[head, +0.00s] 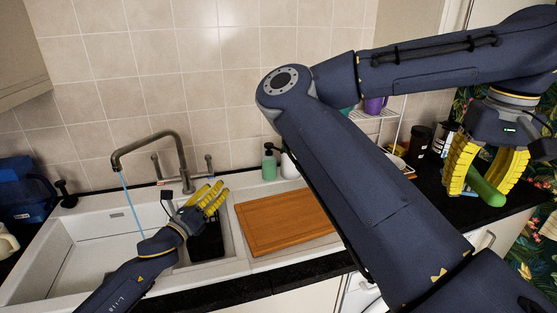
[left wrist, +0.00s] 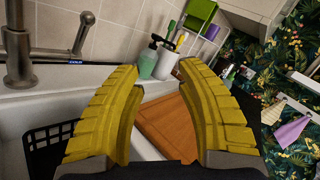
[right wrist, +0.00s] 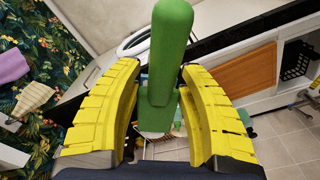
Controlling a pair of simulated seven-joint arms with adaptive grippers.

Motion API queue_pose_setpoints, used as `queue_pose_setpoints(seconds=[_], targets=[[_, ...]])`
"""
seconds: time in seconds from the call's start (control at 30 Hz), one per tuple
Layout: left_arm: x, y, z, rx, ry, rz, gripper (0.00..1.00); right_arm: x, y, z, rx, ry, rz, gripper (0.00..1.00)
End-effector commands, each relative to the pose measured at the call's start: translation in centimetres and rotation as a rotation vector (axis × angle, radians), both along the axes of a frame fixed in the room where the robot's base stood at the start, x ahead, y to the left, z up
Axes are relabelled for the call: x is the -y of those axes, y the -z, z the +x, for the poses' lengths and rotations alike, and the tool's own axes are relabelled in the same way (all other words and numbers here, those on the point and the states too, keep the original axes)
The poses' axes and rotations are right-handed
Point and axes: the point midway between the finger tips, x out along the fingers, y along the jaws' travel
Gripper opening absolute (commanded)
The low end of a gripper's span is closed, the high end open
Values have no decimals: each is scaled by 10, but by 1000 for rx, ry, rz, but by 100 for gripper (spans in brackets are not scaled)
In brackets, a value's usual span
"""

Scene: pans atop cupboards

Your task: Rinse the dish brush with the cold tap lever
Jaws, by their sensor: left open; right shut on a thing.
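The curved metal tap (head: 175,150) stands behind the white sink (head: 100,240), and a thin blue stream (head: 132,206) falls from its spout. It has a lever on each side; the right lever (head: 209,164) also shows in the left wrist view (left wrist: 79,40). My right gripper (head: 484,172) is shut on the green dish brush (head: 487,188), far right of the sink. Its thick green end shows in the right wrist view (right wrist: 170,45).
An orange-brown board (head: 284,222) lies right of the sink. A soap bottle (head: 269,163) stands behind it. A black basket (head: 207,242) sits in the small basin. Jars (head: 420,142) and a rack crowd the back right. My right arm crosses above the counter.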

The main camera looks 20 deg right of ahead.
Motion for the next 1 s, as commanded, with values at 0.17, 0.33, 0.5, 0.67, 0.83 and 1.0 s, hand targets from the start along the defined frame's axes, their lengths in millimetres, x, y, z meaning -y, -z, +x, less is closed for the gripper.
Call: queue_pose_setpoints(seconds=[0.17, 0.33, 0.5, 0.67, 0.83, 1.0], targets=[[1, 8, 43, 103, -228, 193, 37, 0, 0, 0, 0, 0, 0, 0], [-4, 14, 69, 165, -399, 364, 37, 0, 0, 0, 0, 0, 0, 0], [-11, 17, 84, 199, -515, 496, 37, 0, 0, 0, 0, 0, 0, 0], [-15, 19, 90, 213, -572, 567, 37, 0, 0, 0, 0, 0, 0, 0], [-16, 19, 98, 217, -595, 594, 37, 0, 0, 0, 0, 0, 0, 0], [-11, 19, 113, 218, -596, 595, 37, 0, 0, 0, 0, 0, 0, 0]])
